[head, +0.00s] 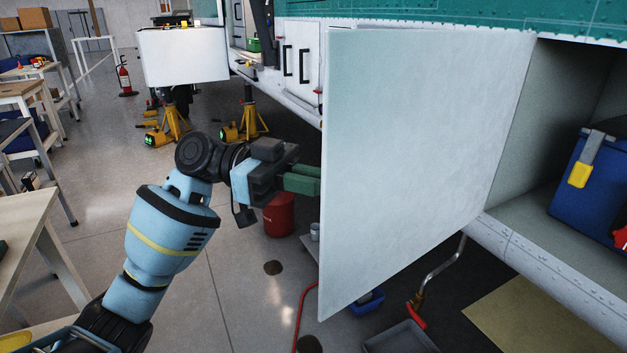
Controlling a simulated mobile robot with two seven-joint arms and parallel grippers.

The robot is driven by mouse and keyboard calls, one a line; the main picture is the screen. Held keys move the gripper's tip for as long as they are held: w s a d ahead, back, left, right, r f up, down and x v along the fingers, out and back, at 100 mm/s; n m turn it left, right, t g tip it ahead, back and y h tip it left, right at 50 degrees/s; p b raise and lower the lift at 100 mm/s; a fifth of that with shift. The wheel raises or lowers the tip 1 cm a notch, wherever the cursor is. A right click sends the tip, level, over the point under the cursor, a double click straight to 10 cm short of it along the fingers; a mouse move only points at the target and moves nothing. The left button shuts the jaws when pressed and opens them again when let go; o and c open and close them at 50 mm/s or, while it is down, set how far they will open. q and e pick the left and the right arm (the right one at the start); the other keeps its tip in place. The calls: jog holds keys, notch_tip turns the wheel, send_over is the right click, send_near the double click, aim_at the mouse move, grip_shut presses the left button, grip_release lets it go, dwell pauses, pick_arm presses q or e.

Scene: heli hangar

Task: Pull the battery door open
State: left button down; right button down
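The battery door (420,150) is a large pale panel standing swung out from the helicopter's side, with its free edge towards me. The battery bay (540,160) behind it is exposed at the right, with a blue battery (590,185) inside. My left gripper (316,181) is at the door's free left edge, its green fingers pointing right. The fingertips pass out of sight behind the panel, so I cannot tell whether they touch it or how far apart they are. No handle shows on the door's visible face. My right gripper is not in view.
Yellow jacks (170,125) and a red canister (279,215) stand on the floor beyond my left arm. A grey tray (400,338), a blue bin (368,301) and a red hose (301,315) lie below the door. A workbench (30,225) stands at the left.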

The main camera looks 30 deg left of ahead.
pick_arm(q)
jog(key=shift+w, duration=0.3)
jog(key=c, duration=1.7)
grip_release()
jog(key=shift+w+d, duration=0.2)
jog(key=shift+c, duration=0.2)
jog(key=shift+o, duration=1.3)
jog(key=shift+w+d+f, duration=0.15)
jog(key=shift+w+d, duration=0.05)
jog(key=shift+w, duration=0.05)
jog(key=shift+s, duration=0.1)
jog(key=shift+a, duration=0.15)
jog(key=s+a, duration=0.1)
jog(key=a, duration=0.6)
jog(key=shift+s+a+b, duration=0.2)
jog(key=shift+a+b, duration=0.1)
jog(key=shift+a, duration=0.05)
